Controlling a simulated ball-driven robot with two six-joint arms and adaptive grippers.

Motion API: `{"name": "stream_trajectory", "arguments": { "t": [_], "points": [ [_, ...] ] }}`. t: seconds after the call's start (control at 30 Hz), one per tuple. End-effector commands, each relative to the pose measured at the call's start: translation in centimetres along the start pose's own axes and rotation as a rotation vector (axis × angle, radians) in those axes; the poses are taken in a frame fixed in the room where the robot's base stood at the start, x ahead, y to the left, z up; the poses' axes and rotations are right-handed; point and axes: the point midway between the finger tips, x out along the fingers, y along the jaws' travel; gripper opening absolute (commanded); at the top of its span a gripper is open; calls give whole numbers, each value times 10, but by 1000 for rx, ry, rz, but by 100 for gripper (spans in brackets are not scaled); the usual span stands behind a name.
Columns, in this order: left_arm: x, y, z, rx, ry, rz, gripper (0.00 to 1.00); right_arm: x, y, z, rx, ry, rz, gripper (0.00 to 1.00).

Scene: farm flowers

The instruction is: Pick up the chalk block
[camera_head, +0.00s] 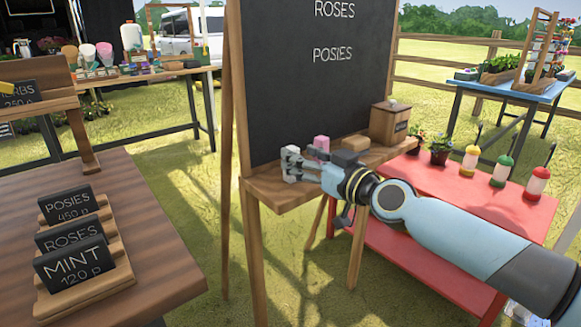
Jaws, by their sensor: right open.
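A small pink block (321,143), which looks like the chalk block, stands on the wooden ledge (265,190) of the chalkboard easel. My right gripper (288,164) is over the ledge, its fingers pointing left, open and with nothing visible between them. The pink block shows just behind the gripper, and its lower part is hidden by it. I cannot tell whether they touch. My left gripper is not in view.
The chalkboard (300,90) rises behind the ledge. A tan block (356,142) and a wooden box (390,124) sit right of the pink block. A red table (480,200) with feeders and potted flowers is at right. A brown table (150,225) with price signs is at left.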

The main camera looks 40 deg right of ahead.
Motion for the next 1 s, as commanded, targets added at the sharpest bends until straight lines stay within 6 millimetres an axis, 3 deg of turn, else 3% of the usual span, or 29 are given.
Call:
{"name": "stream_trajectory", "arguments": {
  "t": [0.2,0.5,0.9,1.0],
  "points": [
    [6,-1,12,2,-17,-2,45,34,0,2,3,2,2,54],
    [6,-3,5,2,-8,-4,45,39,0,2,1,0,0,54],
    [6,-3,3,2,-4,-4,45,39,0,2,1,0,0,2],
    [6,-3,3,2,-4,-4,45,39,0,2,1,1,1,0]
  ]
}}
